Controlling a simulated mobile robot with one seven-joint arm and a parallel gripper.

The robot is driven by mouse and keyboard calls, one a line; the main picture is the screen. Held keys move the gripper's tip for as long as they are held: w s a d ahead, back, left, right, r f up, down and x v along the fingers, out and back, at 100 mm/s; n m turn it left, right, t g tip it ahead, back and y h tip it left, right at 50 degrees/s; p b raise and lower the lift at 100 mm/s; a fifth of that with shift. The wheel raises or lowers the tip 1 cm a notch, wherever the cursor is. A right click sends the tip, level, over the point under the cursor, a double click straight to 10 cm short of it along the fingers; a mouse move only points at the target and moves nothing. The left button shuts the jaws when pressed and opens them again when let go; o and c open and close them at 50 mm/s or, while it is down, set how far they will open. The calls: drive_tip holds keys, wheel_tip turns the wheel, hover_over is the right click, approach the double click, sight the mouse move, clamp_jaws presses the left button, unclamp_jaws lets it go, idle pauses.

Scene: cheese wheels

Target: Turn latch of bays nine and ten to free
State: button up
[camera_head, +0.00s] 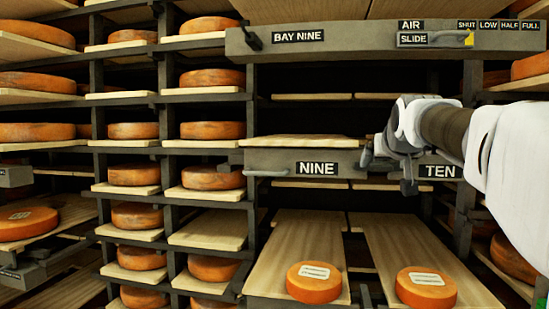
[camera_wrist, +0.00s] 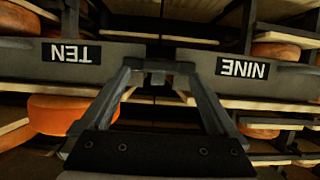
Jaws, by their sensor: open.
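The NINE label (camera_head: 317,168) and the TEN label (camera_head: 440,171) sit on grey rail fronts side by side. In the wrist view the NINE label (camera_wrist: 242,68) and TEN label (camera_wrist: 71,53) appear upside down. My gripper (camera_head: 388,172) is at the gap between the two rails. In the wrist view my gripper (camera_wrist: 155,75) has its fingers apart. A small grey piece, seemingly the latch (camera_wrist: 157,79), shows between the fingertips; I cannot tell whether they touch it. In the head view my gripper hides the latch, so its turn is unclear.
An upper beam (camera_head: 350,41) carries BAY NINE and AIR SLIDE labels and a SHUT-to-FULL scale. Two lower boards (camera_head: 306,240) (camera_head: 410,245) jut forward, each with an orange cheese wheel (camera_head: 314,289) (camera_head: 426,294). Racks of cheese wheels (camera_head: 212,131) stand left.

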drive_tip(key=shift+x, duration=0.9)
drive_tip(key=shift+c, duration=0.2)
drive_tip(key=c, duration=1.3)
drive_tip(key=shift+c, duration=0.2)
